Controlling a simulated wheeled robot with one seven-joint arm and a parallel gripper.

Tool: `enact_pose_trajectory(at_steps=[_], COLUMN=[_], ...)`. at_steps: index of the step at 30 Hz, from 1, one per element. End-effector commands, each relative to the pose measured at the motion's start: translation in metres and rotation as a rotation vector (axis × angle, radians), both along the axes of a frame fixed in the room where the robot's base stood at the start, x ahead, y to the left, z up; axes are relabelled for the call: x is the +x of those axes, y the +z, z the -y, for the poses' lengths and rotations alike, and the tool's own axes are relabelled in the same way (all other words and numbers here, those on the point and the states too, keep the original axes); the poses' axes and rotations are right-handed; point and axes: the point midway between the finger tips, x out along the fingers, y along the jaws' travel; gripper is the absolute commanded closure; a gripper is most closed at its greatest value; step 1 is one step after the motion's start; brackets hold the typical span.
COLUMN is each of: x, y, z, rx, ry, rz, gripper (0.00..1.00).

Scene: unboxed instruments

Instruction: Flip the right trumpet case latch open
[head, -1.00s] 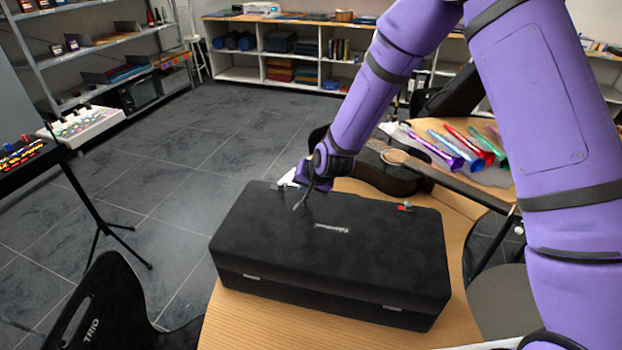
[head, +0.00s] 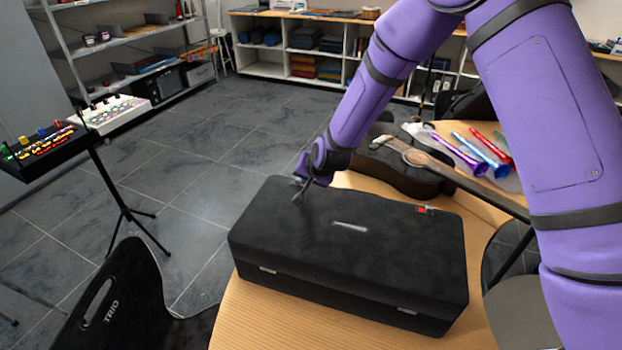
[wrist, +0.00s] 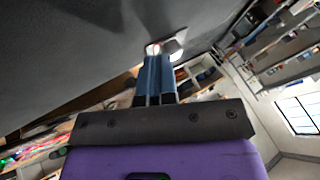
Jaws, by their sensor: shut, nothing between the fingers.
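The black trumpet case (head: 400,240) lies closed on the wooden table. A small latch with red on it (head: 424,209) sits on the far edge, at the right in the head view. Another metal latch (wrist: 173,46) shows in the wrist view, just beyond the fingertips. In the head view it is mostly hidden by my gripper (head: 299,190), which is at the far left edge of the case. My gripper, also in the wrist view (wrist: 158,58), has its blue fingers together and empty. The tips are at or very near the latch; I cannot tell whether they touch.
Two small metal plates (head: 268,270) are on the case's near side. A dark guitar (head: 400,168) lies behind the case, its neck reaching right. Coloured tubes (head: 485,155) lie beyond it. A black chair (head: 120,300) stands front left. Open floor lies to the left.

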Motion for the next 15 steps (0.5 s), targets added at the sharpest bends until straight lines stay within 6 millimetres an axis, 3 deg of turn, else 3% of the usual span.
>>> enact_pose_trajectory(at_steps=[3,15], x=[0.0029,0.003], y=[-0.0005,0.0022], z=[-0.0114,-0.0116], rx=[-0.001,0.001], ry=[0.003,0.001], rz=[0.0,0.002], gripper=[1.0,1.0])
